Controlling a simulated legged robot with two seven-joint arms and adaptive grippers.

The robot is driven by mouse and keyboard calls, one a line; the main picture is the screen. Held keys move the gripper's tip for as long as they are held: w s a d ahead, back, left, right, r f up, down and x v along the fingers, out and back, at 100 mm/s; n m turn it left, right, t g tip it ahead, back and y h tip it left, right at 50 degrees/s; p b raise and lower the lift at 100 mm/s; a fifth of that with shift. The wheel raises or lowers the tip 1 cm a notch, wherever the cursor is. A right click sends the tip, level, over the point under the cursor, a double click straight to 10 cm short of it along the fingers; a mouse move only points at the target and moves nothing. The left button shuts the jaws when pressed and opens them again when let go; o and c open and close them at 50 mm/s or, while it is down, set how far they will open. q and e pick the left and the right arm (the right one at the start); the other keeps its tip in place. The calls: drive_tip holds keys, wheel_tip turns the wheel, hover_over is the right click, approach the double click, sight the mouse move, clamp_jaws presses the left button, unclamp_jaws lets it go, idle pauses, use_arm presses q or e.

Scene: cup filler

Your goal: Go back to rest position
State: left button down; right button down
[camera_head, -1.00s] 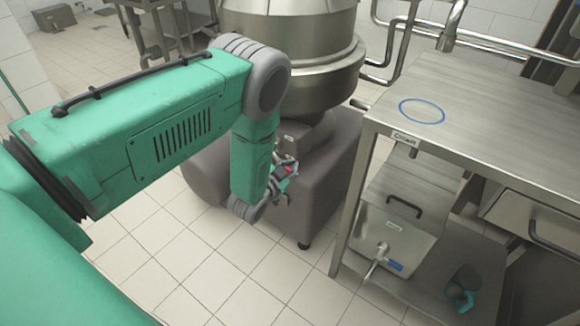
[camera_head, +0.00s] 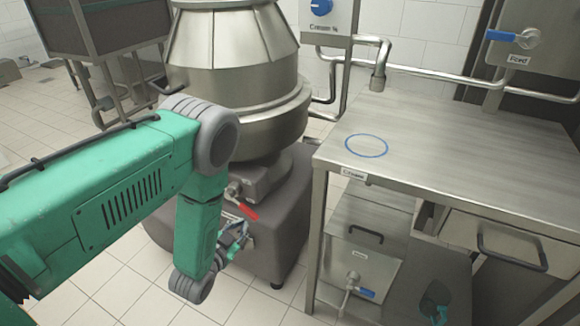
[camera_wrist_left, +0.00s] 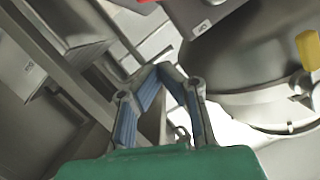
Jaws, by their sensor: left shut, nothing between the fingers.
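My left arm comes in from the left in the head view, with its forearm bent downward. My left gripper (camera_head: 238,243) hangs beside the grey base of the steel vessel, partly hidden by my wrist. It holds nothing. In the left wrist view the blue-padded fingers of the left gripper (camera_wrist_left: 160,68) lean together and meet at the tips, with nothing between them. My right gripper is not in view.
The large steel vessel (camera_head: 240,60) stands on a grey base (camera_head: 275,210), with a red-handled valve (camera_head: 247,211) close to my gripper. A steel table (camera_head: 440,140) with a blue ring (camera_head: 366,146) is at right. A tapped steel box (camera_head: 365,262) sits below it.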

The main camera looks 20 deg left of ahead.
use_arm(q)
drive_tip(key=s+d+n+g+p, duration=0.2)
drive_tip(key=s+g, duration=0.5)
drive_tip(key=s, duration=0.8)
drive_tip(key=s+d+n+g+p, duration=0.2)
drive_tip(key=s+g, duration=0.5)
drive_tip(key=s, duration=0.8)
drive_tip(key=shift+s+d+r+g+h, duration=0.2)
drive_tip(key=shift+d+r+g+h, duration=0.1)
drive_tip(key=shift+d+g, duration=0.15)
